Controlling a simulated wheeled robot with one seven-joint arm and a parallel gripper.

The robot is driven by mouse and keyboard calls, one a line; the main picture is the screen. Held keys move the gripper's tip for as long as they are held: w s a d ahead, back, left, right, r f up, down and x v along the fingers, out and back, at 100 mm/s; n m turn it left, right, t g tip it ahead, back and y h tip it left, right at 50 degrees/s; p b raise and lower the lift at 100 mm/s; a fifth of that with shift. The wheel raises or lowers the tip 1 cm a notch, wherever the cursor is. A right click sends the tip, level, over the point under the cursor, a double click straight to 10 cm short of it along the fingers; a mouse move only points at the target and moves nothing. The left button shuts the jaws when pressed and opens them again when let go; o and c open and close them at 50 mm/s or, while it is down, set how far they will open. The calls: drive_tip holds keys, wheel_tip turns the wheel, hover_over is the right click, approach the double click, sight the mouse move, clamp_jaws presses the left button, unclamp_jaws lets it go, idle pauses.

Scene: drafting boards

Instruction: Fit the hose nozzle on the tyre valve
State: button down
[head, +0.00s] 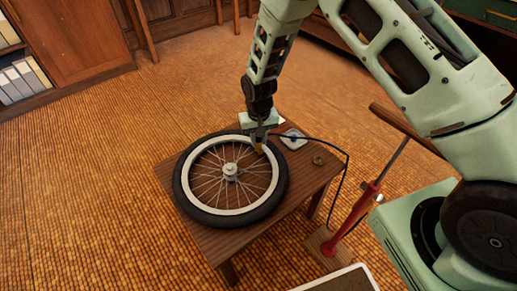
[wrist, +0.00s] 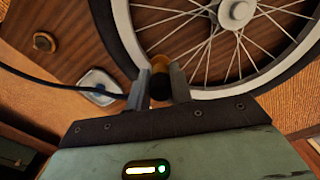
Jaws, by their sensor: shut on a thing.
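A spoked wheel with a black tyre (head: 182,190) and pale rim lies flat on a small wooden table (head: 215,240). My gripper (head: 259,141) is at the wheel's far right side, over the rim. In the wrist view my gripper (wrist: 161,88) is shut on the hose nozzle (wrist: 160,64), a dark piece with a brass-coloured end. The nozzle is at the rim's inner edge, near the spokes. I cannot make out the tyre valve, nor whether the nozzle touches it.
The black hose (head: 325,146) runs from the gripper over the table's right edge towards a red floor pump (head: 352,222). A small pale dish (head: 293,139) and a small round brownish thing (head: 319,160) lie on the table right of the wheel. Open floor lies left.

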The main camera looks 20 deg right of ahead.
drive_tip(key=shift+f+b, duration=0.3)
drive_tip(key=shift+f, duration=0.45)
drive_tip(key=c, duration=1.2)
unclamp_jaws()
drive_tip(key=shift+o, duration=0.2)
wheel_tip(320, 180, up, 17)
drive_tip(key=p, duration=0.2)
drive_tip(key=s+a+r+n+y, duration=0.1)
drive_tip(key=s+a+r+n, duration=0.4)
drive_tip(key=s+r, duration=0.7)
drive_tip(key=s+r+n, duration=0.2)
drive_tip(key=s+n, duration=0.1)
drive_tip(key=s, duration=1.6)
wheel_tip(320, 180, up, 16)
drive_tip(key=p, duration=1.6)
drive_tip(key=shift+s+d, duration=0.25)
